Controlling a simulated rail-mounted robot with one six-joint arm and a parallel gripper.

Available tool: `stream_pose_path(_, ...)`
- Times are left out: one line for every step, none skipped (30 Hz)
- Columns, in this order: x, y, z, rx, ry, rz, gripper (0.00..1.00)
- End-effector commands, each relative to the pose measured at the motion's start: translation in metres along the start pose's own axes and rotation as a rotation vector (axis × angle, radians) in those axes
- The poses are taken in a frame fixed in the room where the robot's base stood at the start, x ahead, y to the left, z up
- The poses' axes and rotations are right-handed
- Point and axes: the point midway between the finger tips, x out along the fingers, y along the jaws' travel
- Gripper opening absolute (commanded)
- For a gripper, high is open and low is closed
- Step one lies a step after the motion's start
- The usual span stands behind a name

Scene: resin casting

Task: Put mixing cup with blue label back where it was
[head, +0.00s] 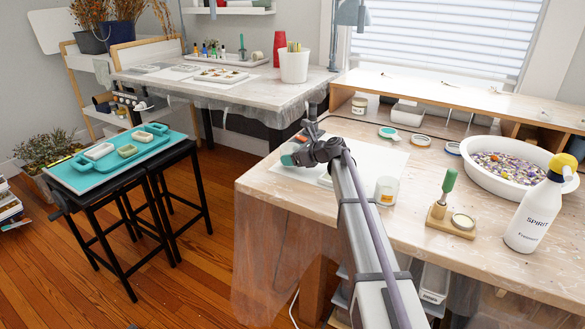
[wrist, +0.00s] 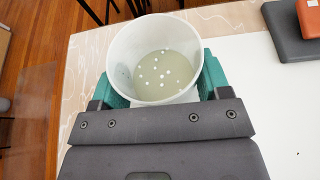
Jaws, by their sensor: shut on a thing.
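My gripper (wrist: 160,82) is shut on a translucent white cup (wrist: 124,52), with a teal finger on each side of it in the wrist view. The cup is upright, and a greenish-grey bottom with several small white spots shows inside. No label shows on the visible part of this cup, so I cannot tell its colour. In the head view my gripper (head: 293,156) is at the left part of the wooden worktable (head: 255,183), and the held cup is mostly hidden there. Another clear cup (head: 386,191) with a pale label stands on the worktable, right of my arm.
A white sheet (head: 370,158) lies under my arm. A dark grey slab (wrist: 283,30) and an orange block (wrist: 310,18) are close by. A green-handled tool on a stand (head: 443,195), a spray bottle (head: 532,215) and a white basin (head: 475,180) stand to the right.

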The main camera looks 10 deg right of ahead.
Motion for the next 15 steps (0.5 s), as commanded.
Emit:
stream_pose_path(0.0071,0.0,-0.017,0.0,0.0,0.0,0.46)
stream_pose_path(0.0076,0.0,-0.0182,0.0,0.0,0.0,0.46)
stream_pose_path(0.0072,0.0,-0.0173,0.0,0.0,0.0,0.46)
stream_pose_path(0.0065,0.0,-0.0156,0.0,0.0,0.0,0.46)
stream_pose_path(0.0058,0.0,-0.014,0.0,0.0,0.0,0.46)
stream_pose_path(0.0055,0.0,-0.0133,0.0,0.0,0.0,0.46)
stream_pose_path(0.0055,0.0,-0.0132,0.0,0.0,0.0,0.46)
stream_pose_path(0.0055,0.0,-0.0131,0.0,0.0,0.0,0.46)
stream_pose_path(0.0057,0.0,-0.0136,0.0,0.0,0.0,0.46)
stream_pose_path(0.0061,0.0,-0.0146,0.0,0.0,0.0,0.46)
stream_pose_path(0.0066,0.0,-0.0159,0.0,0.0,0.0,0.46)
stream_pose_path(0.0072,0.0,-0.0173,0.0,0.0,0.0,0.46)
stream_pose_path(0.0075,0.0,-0.0181,0.0,0.0,0.0,0.46)
stream_pose_path(0.0069,0.0,-0.0165,0.0,0.0,0.0,0.73)
stream_pose_path(0.0067,0.0,-0.0162,0.0,0.0,0.0,0.77)
